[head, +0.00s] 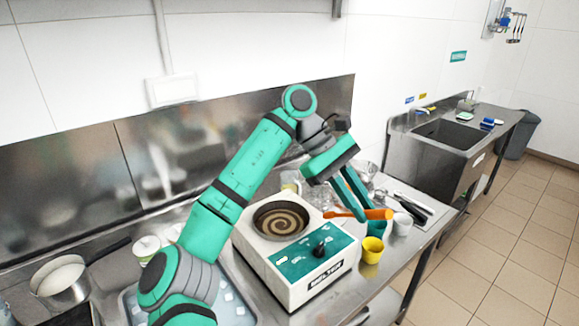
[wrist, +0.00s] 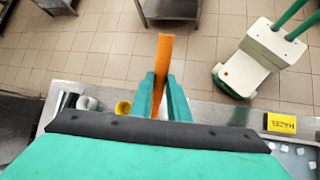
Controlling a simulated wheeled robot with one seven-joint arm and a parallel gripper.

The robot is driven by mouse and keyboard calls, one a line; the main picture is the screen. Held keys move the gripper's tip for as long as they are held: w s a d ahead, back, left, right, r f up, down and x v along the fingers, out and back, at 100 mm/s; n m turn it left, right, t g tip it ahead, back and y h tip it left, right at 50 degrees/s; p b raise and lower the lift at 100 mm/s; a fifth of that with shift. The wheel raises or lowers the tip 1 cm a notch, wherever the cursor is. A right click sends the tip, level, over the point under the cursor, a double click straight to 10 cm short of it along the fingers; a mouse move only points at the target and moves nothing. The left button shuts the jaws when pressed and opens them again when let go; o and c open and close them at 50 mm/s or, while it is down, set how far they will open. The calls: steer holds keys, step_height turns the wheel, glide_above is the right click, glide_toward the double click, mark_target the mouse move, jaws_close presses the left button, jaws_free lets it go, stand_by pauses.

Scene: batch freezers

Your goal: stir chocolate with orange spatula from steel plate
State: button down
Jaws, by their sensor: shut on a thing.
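My gripper (head: 361,209) is shut on an orange spatula (head: 376,214), held roughly level above the counter, right of the melter. The wrist view also shows my gripper (wrist: 160,98) with its two fingers on either side of the spatula (wrist: 164,55). The melter (head: 302,286) is a white box with a green front panel and a black knob. Its round pan holds swirled brown chocolate (head: 281,223). The spatula is apart from the chocolate. The steel plate (head: 436,220) lies to the right, with dark-handled tools on it.
A yellow cup (head: 372,250) stands beside the melter under the spatula, and a white cup (head: 402,224) is near it. A pot (head: 62,282) is at the far left. A sink (head: 450,134) is at the back right.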

steer(key=w+a+r+n+t+h, duration=0.25)
steer(key=w+a+n+h, duration=0.4)
steer(key=w+a, duration=0.8)
steer(key=shift+s+d+f, duration=1)
steer(key=shift+s+f, duration=0.9)
steer(key=shift+f, duration=0.7)
steer(key=w+a+f, duration=0.2)
steer(key=w+f, duration=0.1)
steer(key=f, duration=0.3)
steer(key=shift+w+a+f+m+t, duration=0.15)
steer(key=shift+w+f+m+t, duration=0.05)
steer(key=shift+m+t, duration=0.2)
steer(key=shift+s, duration=0.1)
